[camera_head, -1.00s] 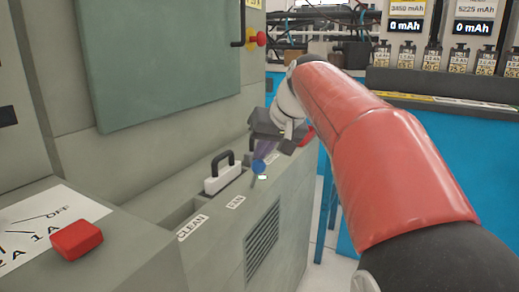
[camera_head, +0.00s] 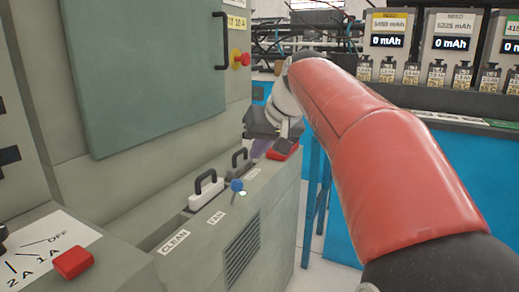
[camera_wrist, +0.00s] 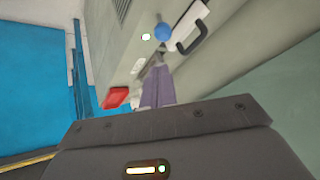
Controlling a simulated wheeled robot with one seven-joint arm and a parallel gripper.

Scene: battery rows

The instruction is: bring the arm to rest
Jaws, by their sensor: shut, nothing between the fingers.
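My gripper (camera_head: 258,152) is in the middle of the head view, at the end of my red and white arm. Its purplish fingers are closed together and hold nothing. They point down over the far part of the grey machine's ledge, beyond a blue ball-tipped lever (camera_head: 237,185) and left of a red block (camera_head: 283,149). In the wrist view, the closed fingers (camera_wrist: 158,70) reach towards the blue ball (camera_wrist: 162,32), with a gap visible. The red block (camera_wrist: 116,97) is to their left. Contact with the ledge cannot be told.
A white block with a black handle (camera_head: 206,189) sits in the ledge slot, with another handle (camera_head: 240,158) behind. The green cabinet door (camera_head: 145,75) is left. Battery chargers (camera_head: 450,45) stand on a blue bench at right.

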